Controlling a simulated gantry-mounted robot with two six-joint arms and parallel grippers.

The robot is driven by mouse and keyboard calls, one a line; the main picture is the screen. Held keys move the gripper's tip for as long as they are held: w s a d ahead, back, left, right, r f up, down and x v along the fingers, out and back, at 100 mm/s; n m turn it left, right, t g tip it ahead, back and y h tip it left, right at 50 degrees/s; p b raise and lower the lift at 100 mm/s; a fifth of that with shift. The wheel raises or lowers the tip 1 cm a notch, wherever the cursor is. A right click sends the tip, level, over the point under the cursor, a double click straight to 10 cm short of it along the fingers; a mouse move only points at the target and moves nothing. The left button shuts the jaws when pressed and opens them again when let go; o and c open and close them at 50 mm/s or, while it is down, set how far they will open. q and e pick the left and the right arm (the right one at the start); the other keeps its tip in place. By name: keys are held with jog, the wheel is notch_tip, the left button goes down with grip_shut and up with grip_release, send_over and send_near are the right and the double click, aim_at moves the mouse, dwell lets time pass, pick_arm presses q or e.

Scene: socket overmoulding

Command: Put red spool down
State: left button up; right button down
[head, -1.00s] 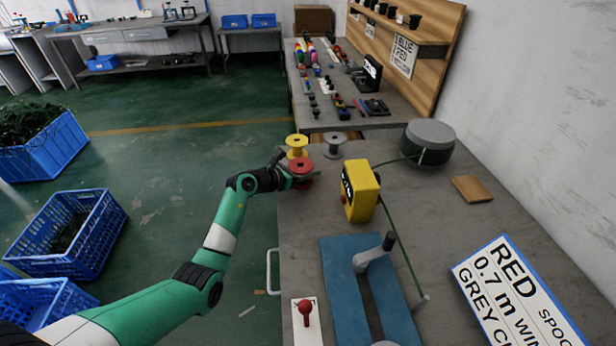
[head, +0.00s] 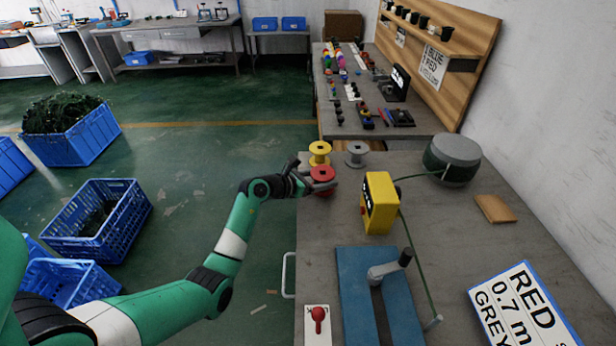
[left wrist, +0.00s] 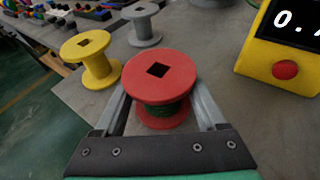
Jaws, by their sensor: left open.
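The red spool (head: 322,175) stands upright on the grey table near its left edge, with some dark green wire on its core. It fills the middle of the left wrist view (left wrist: 159,78). My left gripper (head: 318,185) is open, with one finger on each side of the spool; the left wrist view shows the fingers (left wrist: 160,112) apart around it. Whether a finger touches the spool cannot be told. My right gripper is not in view.
A yellow spool (head: 319,150) and a grey spool (head: 356,150) stand just behind. A yellow meter (head: 379,203) with a red button stands to the right, with green wire running to a drum (head: 452,160). A blue winder base (head: 356,290) is in front.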

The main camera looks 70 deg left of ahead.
pick_arm(q)
jog(key=p+v, duration=0.3)
jog(key=v, duration=0.5)
jog(key=shift+r, duration=0.1)
jog(key=shift+s+d, duration=0.15)
jog(key=shift+s, duration=0.35)
